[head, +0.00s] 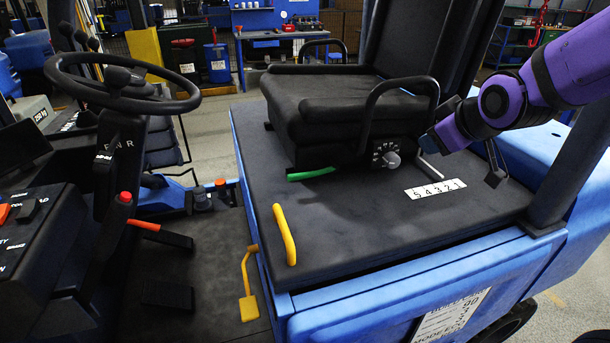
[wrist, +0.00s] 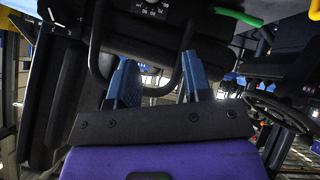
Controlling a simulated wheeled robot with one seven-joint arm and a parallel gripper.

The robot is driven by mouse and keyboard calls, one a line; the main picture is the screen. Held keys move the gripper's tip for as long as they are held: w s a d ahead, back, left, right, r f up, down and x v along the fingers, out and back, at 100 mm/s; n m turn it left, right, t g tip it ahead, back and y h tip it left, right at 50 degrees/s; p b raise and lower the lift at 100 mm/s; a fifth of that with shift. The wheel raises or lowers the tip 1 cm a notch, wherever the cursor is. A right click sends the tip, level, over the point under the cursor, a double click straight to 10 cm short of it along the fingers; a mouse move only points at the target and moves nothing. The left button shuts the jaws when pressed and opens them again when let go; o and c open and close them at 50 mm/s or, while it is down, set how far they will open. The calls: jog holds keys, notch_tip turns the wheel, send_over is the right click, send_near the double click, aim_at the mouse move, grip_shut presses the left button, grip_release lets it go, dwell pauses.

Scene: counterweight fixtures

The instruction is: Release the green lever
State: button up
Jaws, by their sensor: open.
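The green lever (head: 312,174) is a short, slightly curved bar under the front left edge of the black seat (head: 330,105). In the wrist view, the green lever (wrist: 238,17) shows at the top right, well beyond my fingers. My gripper (head: 428,142) is at the right side of the seat, beside the armrest, clear of the lever. In the wrist view, the two blue-grey fingers of my gripper (wrist: 157,72) are apart with nothing held. The lever's inner end is hidden under the seat.
The black armrest loop (head: 368,112) rises between my gripper and the lever. A dial knob (head: 392,160), a pale bar (head: 430,168) and a number strip (head: 435,189) are near. A yellow handle (head: 285,235) stands at the deck's front left. The deck's front is mostly clear.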

jog(key=w+a+f+n+t, duration=0.2)
jog(key=w+a+f+n, duration=0.1)
jog(key=w+a+f, duration=0.15)
jog(key=n+t+y, duration=0.1)
jog(key=n+y, duration=0.7)
jog(key=n, duration=0.6)
send_near(308, 176)
jog(key=shift+w+d+f, duration=0.2)
jog(key=shift+w+d, duration=0.15)
jog(key=shift+s+a+f+y, duration=0.15)
jog(key=shift+s+a+y, duration=0.05)
jog(key=shift+a+y, duration=0.15)
jog(key=x, duration=1)
jog(key=shift+w+a, duration=0.25)
jog(key=shift+w, duration=0.1)
grip_shut()
